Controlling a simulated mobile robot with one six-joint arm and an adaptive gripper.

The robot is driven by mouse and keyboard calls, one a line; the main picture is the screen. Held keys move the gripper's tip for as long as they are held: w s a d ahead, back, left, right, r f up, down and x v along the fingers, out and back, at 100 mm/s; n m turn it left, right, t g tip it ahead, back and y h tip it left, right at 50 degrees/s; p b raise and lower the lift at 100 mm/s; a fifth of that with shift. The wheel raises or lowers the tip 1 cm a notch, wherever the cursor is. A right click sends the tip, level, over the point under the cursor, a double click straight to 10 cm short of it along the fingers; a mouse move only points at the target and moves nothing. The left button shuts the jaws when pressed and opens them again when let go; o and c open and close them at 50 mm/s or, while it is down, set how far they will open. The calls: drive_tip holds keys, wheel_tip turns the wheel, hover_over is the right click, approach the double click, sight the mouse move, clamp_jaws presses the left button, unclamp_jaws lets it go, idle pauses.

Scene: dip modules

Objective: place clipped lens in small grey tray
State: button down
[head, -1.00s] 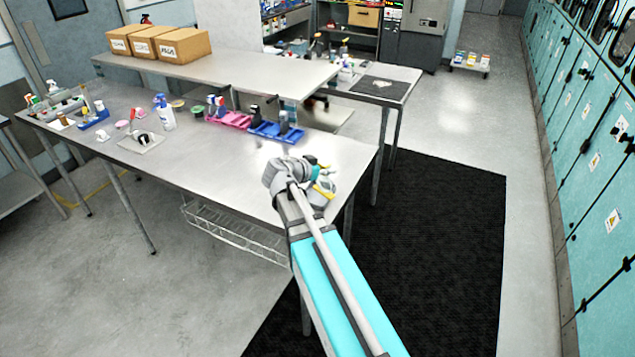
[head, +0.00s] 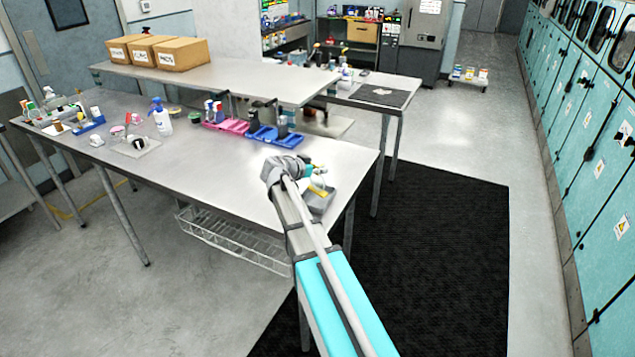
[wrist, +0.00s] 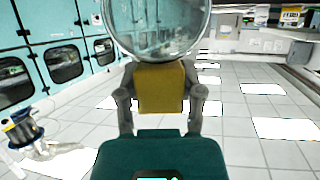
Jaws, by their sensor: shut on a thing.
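In the wrist view, the fingers of my gripper (wrist: 160,98) are closed on the two sides of a yellow clip (wrist: 160,82). A large round clear lens (wrist: 158,28) stands above the clip in that picture, its top cut off by the frame. In the head view, my gripper (head: 312,172) is at the right end of the long table, and a small yellow part (head: 317,190) shows beside it. The small grey tray (head: 322,205) sits there by the table's right edge, partly hidden by my arm. I cannot tell the lens's height over it.
The steel table (head: 200,170) has clear room left of my arm. A blue bin (head: 272,137) and a pink bin (head: 228,125) stand toward its back. A spray bottle (head: 161,118) is farther left. A raised shelf (head: 230,75) with boxes runs behind.

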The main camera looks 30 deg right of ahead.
sight(315, 176)
drive_tip(key=shift+w, duration=0.1)
idle(0.3)
drive_tip(key=shift+w+d+f+b, duration=0.1)
drive_tip(key=shift+w+f+b, duration=0.35)
drive_tip(key=shift+f+b, duration=0.25)
drive_tip(key=shift+s+f+b, duration=0.1)
drive_tip(key=shift+f+b, duration=1.2)
drive_tip(key=shift+f, duration=0.1)
drive_tip(key=shift+f, duration=0.1)
drive_tip(key=shift+c, duration=1.1)
unclamp_jaws()
drive_tip(key=shift+r, duration=0.2)
drive_tip(key=shift+r, duration=0.1)
drive_tip(key=p+v, duration=0.4)
drive_tip(key=v, duration=0.8)
drive_tip(key=shift+p, duration=0.35)
